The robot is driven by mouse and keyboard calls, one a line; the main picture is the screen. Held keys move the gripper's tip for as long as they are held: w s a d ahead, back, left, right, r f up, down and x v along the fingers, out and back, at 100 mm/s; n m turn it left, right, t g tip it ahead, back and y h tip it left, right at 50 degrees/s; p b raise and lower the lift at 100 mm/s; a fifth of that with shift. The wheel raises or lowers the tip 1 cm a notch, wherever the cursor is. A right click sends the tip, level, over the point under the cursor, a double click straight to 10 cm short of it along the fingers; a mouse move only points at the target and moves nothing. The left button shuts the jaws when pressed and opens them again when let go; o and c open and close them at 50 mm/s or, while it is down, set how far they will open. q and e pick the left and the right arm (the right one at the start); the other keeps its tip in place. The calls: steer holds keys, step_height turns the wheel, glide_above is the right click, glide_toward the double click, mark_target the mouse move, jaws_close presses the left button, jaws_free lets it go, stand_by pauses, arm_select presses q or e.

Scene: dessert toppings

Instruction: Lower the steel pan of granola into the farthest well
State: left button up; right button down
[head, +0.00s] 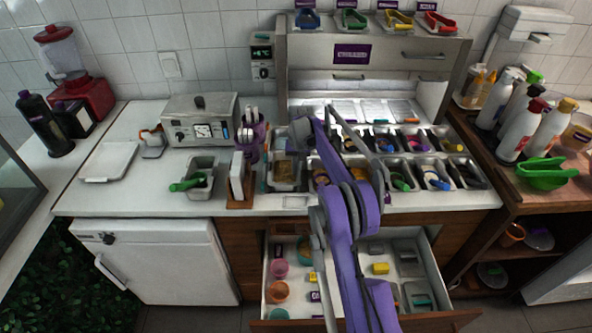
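A steel pan (284,172) with brown, granola-like contents is at the left end of the topping station, beside my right arm. I cannot tell whether it sits in a well or is held above one. The wells with toppings (398,174) run in two rows to the right, several with coloured spoon handles. My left gripper is not in view.
A raised steel hood (372,52) stands behind the wells. A wooden holder (239,190), a purple utensil cup (250,140) and a steel container with a green handle (200,178) stand to the left. An open drawer (432,262) juts out below. Bottles (519,130) stand at right.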

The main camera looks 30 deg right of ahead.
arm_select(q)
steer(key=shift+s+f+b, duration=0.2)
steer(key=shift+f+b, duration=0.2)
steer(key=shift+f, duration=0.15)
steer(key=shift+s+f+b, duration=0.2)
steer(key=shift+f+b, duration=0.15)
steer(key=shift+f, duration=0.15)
arm_select(e)
steer(key=shift+f, duration=2.05)
steer(key=shift+a+f, duration=0.15)
steer(key=shift+f, duration=0.05)
steer(key=c, duration=1)
jaws_free()
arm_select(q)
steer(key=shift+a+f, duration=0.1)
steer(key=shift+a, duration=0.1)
arm_select(e)
steer(key=shift+s, duration=0.1)
steer(key=shift+f, duration=0.1)
steer(key=shift+c, duration=0.7)
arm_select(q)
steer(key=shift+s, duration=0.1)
arm_select(e)
steer(key=shift+o, duration=0.3)
